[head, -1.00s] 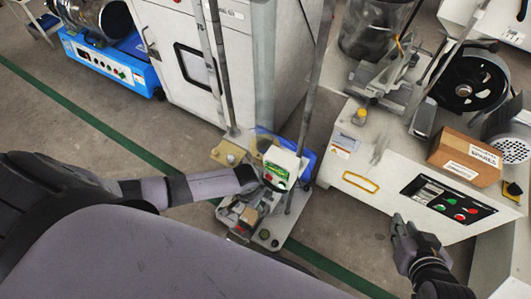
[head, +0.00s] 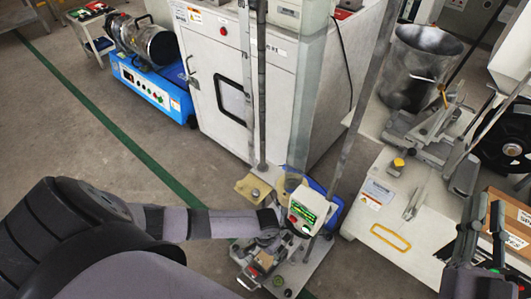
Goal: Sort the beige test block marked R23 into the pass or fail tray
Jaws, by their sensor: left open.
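A small beige-brown block (head: 264,261), probably the test block, sits on the base of a small test machine with a green display. Its marking is too small to read. My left gripper (head: 256,256) is at this machine, beside or over the block; its fingers are small and partly hidden, and I cannot tell whether they touch the block. My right gripper (head: 488,212) is at the right edge, pointing up, with its fingers apart and nothing visible between them. A small cart (head: 103,43) at the upper left carries green and red items; I cannot tell whether these are the trays.
The test machine (head: 305,222) stands in front of a white cabinet (head: 207,75), with tall posts beside it. A blue bin (head: 333,208) is behind it. A metal bucket (head: 425,62) and a cardboard box (head: 512,222) are at the right. The floor at the left is clear.

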